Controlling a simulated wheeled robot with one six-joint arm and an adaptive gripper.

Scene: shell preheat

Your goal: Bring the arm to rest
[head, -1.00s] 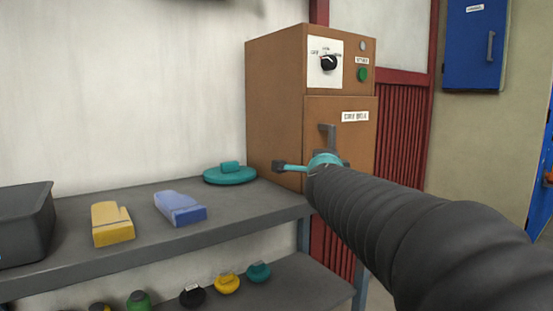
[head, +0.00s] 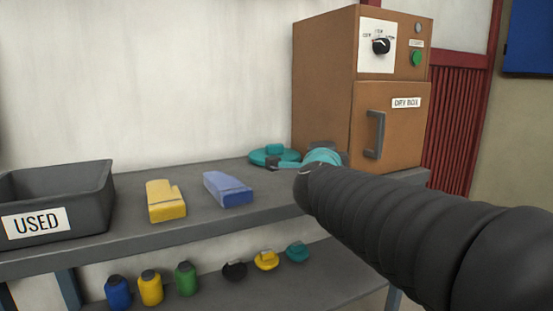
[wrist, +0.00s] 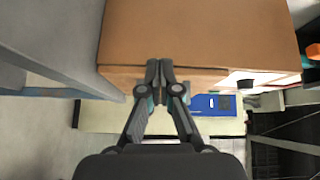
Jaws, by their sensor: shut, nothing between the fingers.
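My arm reaches in from the lower right of the head view, and its dark ribbed sleeve hides part of the shelf. My gripper (wrist: 160,70) is shut and empty in the wrist view, with its fingertips together in front of the brown dry box (wrist: 200,35). The gripper's fingers are hard to make out there. Whether they touch the box cannot be told.
A teal lid-like disc (head: 270,155) lies close behind the wrist. A blue block (head: 228,189), a yellow block (head: 166,201) and a grey bin marked USED (head: 90,200) are further left. The dry box door has a handle (head: 375,135). Small coloured containers (head: 150,288) stand below.

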